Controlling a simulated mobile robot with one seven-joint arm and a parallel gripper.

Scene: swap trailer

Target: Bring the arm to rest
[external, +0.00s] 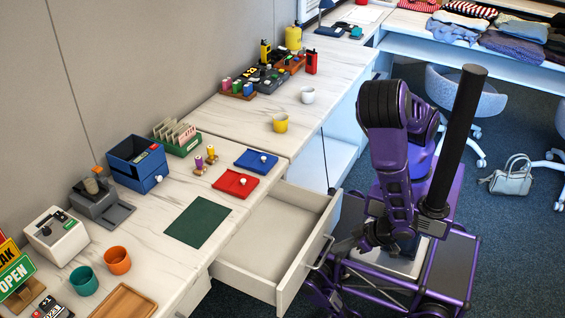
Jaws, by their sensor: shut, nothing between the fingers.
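My purple and black arm stands at the right of the external view, on my wheeled base. It bends at a high elbow, and its forearm hangs down beside the counter. My gripper (345,244) is low, close to the front of the open drawer (303,283), near its handle. It looks shut with nothing in it. The fingertips are small and dark here, and I cannot tell whether they touch the drawer front.
The drawer is pulled out and its visible inside is empty. The counter (160,250) holds a green mat (197,222), red tray (235,184), blue tray (256,161), and cups. A chair (465,95) and handbag (510,177) stand behind my base.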

